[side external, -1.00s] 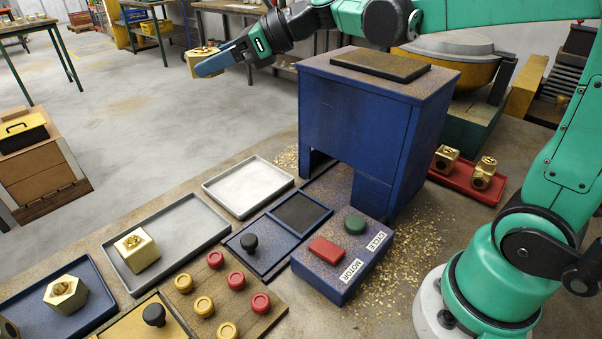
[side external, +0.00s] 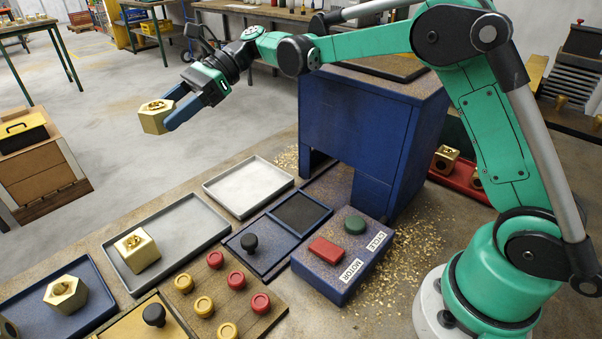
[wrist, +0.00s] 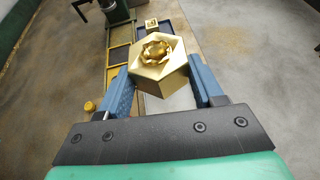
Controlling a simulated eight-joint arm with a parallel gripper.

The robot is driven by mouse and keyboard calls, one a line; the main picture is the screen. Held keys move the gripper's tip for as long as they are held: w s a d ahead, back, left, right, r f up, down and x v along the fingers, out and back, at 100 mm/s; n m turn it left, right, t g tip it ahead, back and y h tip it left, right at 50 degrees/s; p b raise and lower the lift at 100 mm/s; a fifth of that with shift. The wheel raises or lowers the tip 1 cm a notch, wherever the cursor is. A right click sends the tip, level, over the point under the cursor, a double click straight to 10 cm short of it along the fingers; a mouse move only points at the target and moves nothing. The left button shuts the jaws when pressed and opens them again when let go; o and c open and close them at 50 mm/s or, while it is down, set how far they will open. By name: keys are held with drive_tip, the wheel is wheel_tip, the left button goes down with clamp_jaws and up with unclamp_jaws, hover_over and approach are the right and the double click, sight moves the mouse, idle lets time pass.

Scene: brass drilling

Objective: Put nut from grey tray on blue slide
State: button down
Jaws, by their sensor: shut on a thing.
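My gripper (side external: 178,108) is shut on a brass hex nut (side external: 154,117) and holds it in the air, well above the bench, at the upper left of the side view. In the wrist view the held nut (wrist: 158,68) sits between the blue fingers. Another brass nut (side external: 136,249) rests in the grey tray (side external: 205,222). The blue slide (side external: 262,262), with a dark square pad (side external: 299,212) and a black knob (side external: 249,242), lies on the bench in front of the blue machine.
The blue machine (side external: 355,140) stands behind the slide. A button box (side external: 340,270), a peg board (side external: 258,325), an empty white tray (side external: 248,187) and a blue tray with a nut (side external: 85,275) surround it. A red tray (side external: 465,187) holds brass parts. Chips litter the bench.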

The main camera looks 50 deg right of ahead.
sight(204, 217)
wheel_tip(204, 217, down, 20)
drive_tip(key=shift+r, duration=0.25)
drive_tip(key=shift+f, duration=0.15)
drive_tip(key=shift+c, duration=0.6)
unclamp_jaws()
drive_tip(key=shift+d, duration=0.1)
